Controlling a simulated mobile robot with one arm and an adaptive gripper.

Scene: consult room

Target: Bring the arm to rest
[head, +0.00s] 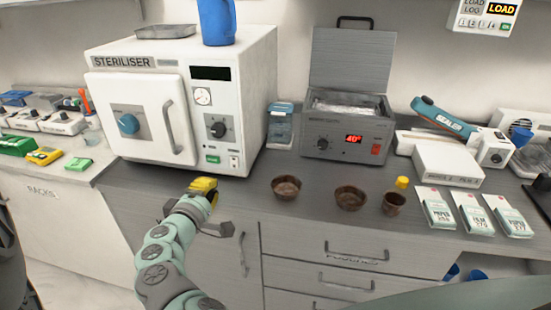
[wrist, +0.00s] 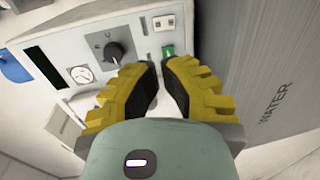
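My gripper (head: 205,186) is in front of the white steriliser (head: 190,90), low near its right-hand control panel, above the counter's front edge. In the wrist view, my gripper (wrist: 160,66) shows two yellow-and-black fingers with a narrow gap between the tips. Nothing is held between them. Beyond the fingertips are the steriliser's black knob (wrist: 114,52) and green switch (wrist: 168,51); I cannot tell the exact distance to them. The steriliser door (head: 140,118) looks shut. My arm reaches up from the bottom of the head view.
A blue jug (head: 216,22) and a metal tray (head: 165,31) stand on the steriliser. A water bath (head: 345,125) with its lid up reads 40.

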